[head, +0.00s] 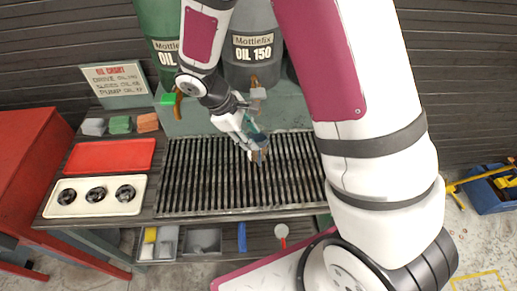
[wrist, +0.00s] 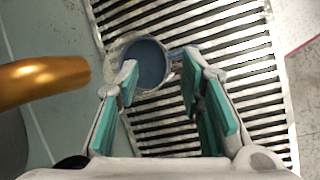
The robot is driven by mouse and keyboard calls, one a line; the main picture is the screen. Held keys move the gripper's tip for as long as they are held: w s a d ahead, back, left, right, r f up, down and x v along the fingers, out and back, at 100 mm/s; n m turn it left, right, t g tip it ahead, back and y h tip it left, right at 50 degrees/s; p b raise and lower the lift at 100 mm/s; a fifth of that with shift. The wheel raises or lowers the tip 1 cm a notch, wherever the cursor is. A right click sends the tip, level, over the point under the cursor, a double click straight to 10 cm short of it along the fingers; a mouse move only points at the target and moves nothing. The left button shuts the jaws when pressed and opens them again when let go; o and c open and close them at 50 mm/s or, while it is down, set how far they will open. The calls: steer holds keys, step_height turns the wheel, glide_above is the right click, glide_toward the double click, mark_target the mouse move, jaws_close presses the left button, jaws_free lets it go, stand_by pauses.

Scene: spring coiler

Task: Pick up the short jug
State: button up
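A small round jug (wrist: 147,62) with a blue-grey inside stands on the slatted grate in the wrist view, seen from above. Its handle (wrist: 178,54) points right. My gripper (wrist: 160,80) has its two green-padded fingers spread apart. The left fingertip overlaps the jug's near rim in the picture, and the right fingertip is right of the jug near the handle. I cannot tell whether either finger touches it. In the head view my gripper (head: 252,140) is low over the grate, beside the blue-grey jug (head: 259,142), which is partly hidden.
The grate (head: 185,180) lies on a workbench below oil tanks (head: 252,60) with taps. An orange tap spout (wrist: 45,80) is close on the left in the wrist view. A red tray (head: 110,155) and a cream panel (head: 70,197) lie left. The grate's right side looks clear.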

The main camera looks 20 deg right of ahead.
steer(key=shift+d+f, duration=0.3)
steer(key=shift+f, duration=0.3)
jaws_close()
